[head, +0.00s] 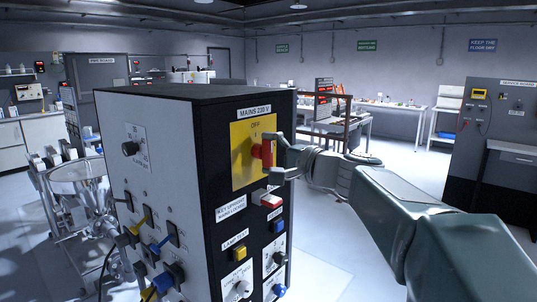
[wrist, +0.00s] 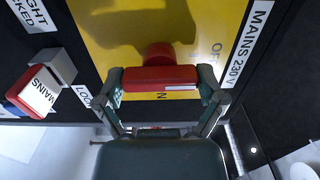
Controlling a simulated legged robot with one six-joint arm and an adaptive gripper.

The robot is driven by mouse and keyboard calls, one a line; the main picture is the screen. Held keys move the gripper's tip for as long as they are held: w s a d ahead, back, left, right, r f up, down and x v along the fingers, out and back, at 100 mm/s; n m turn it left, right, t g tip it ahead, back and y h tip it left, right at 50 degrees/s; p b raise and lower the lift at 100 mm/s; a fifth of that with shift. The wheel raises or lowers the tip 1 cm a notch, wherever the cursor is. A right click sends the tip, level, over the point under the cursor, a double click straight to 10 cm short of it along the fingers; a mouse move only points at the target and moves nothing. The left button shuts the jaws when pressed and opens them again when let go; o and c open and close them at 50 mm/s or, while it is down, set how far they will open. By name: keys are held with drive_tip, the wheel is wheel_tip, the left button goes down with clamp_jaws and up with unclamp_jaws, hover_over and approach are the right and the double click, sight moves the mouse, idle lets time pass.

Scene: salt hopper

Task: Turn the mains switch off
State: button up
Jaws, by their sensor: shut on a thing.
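The mains switch is a red handle (head: 265,152) on a yellow plate (head: 240,165) with OFF printed at its top, below a MAINS 230 V label (head: 255,112). My gripper (head: 277,155) reaches the handle from the right in the head view and is shut on it. In the wrist view the red handle (wrist: 158,79) lies between the two fingers of my gripper (wrist: 160,82), one at each end. The bar lies along the plate's up-down direction. A white line on it is at the end toward the partly hidden OFF lettering. An N shows beside the bar.
Below the plate a red key tag (head: 271,201) sticks out from the panel, close to one finger in the wrist view. A lamp test button (head: 240,252) and knobs are lower down. A grey service cabinet (head: 505,120) stands at the right.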

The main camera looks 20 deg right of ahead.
drive_tip(key=shift+f, duration=0.3)
drive_tip(key=o, duration=0.8)
drive_tip(key=shift+a, duration=0.1)
drive_tip(key=shift+r, duration=0.1)
drive_tip(key=v, duration=1.2)
